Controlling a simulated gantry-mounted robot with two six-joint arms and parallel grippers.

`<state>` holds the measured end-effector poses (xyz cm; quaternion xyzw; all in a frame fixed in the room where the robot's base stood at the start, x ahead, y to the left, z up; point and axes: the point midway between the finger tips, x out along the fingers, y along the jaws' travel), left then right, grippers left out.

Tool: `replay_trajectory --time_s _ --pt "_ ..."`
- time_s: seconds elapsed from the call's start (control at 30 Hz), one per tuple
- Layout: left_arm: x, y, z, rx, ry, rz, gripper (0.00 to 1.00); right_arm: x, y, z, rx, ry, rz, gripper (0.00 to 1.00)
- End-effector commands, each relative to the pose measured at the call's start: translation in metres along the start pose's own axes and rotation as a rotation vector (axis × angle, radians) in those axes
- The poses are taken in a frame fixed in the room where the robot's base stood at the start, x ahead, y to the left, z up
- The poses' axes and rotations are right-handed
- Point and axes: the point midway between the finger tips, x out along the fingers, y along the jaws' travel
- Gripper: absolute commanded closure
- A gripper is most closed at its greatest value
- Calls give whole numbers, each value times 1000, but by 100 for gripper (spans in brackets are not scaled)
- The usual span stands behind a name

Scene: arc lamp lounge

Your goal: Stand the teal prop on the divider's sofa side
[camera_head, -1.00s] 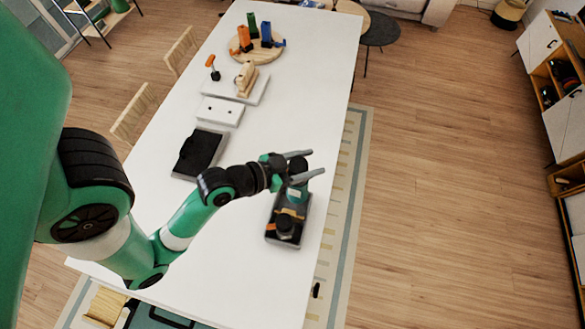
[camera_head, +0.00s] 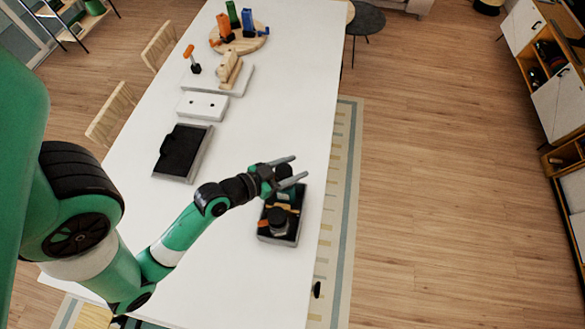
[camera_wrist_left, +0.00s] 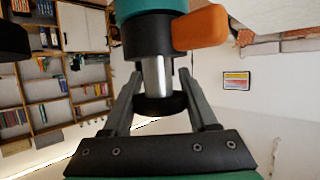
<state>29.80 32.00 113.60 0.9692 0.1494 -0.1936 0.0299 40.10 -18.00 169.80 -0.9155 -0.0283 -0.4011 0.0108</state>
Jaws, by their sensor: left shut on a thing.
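My left gripper (camera_head: 300,166) is above the far end of a grey tray with a dark insert (camera_head: 262,237), near the table's right edge. It is shut on the teal prop, whose dark round end (camera_head: 283,170) shows between the fingers. In the left wrist view the fingers (camera_wrist_left: 160,76) flank the prop's silver shaft. The prop's teal part (camera_wrist_left: 152,6), black collar and orange side piece (camera_wrist_left: 200,27) show there. A wooden upright block (camera_head: 230,70), perhaps the divider, stands on a white board (camera_head: 205,82) farther up the table. My right gripper is not in view.
An orange-topped piece (camera_head: 192,60) stands left of the wooden block. Beyond is a round wooden board (camera_head: 252,42) with green, orange and blue pieces. A white block (camera_head: 203,106) and a black-topped tray (camera_head: 180,150) lie nearer. The table's middle is clear.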

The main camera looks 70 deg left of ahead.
Motion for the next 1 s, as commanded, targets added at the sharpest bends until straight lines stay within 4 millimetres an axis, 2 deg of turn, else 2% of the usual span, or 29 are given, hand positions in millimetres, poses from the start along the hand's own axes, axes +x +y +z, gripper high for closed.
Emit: replay_trajectory --time_s 0.2,0.43,0.83,0.87,1.0 --pt "4 0 7 0 5 0 100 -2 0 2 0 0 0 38" --pt "17 0 39 -1 3 0 100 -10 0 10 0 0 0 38" --pt "19 0 44 0 5 -1 100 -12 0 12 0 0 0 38" --pt "19 0 44 0 1 0 38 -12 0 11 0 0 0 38" --pt "18 0 44 0 1 0 12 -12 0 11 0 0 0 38"
